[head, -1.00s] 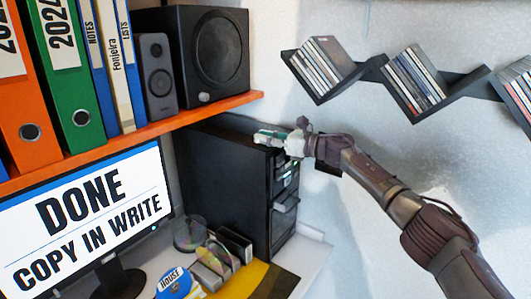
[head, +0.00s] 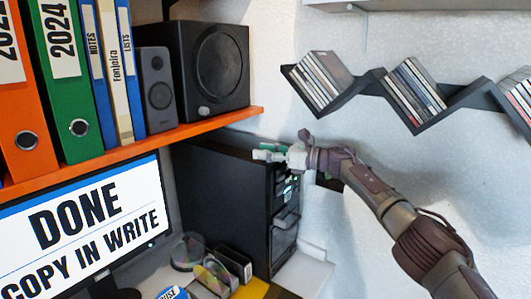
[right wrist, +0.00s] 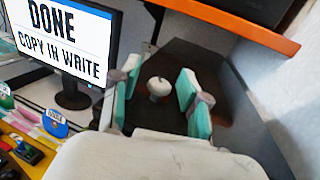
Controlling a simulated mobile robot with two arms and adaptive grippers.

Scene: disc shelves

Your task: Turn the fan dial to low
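A pale round knob (right wrist: 158,88), which looks like the fan dial, stands on the top of the black computer tower (right wrist: 205,65) in the right wrist view. My right gripper (right wrist: 158,80) is open, with one green-padded finger on each side of the knob and visible gaps between. In the head view my right gripper (head: 270,154) is at the top front edge of the tower (head: 222,195), and the knob is hidden there. I cannot read any setting on the knob. My left gripper is not in view.
A monitor (head: 90,225) stands at left, with discs (head: 190,250) on the desk. Wall disc shelves (head: 375,85) are above my right arm.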

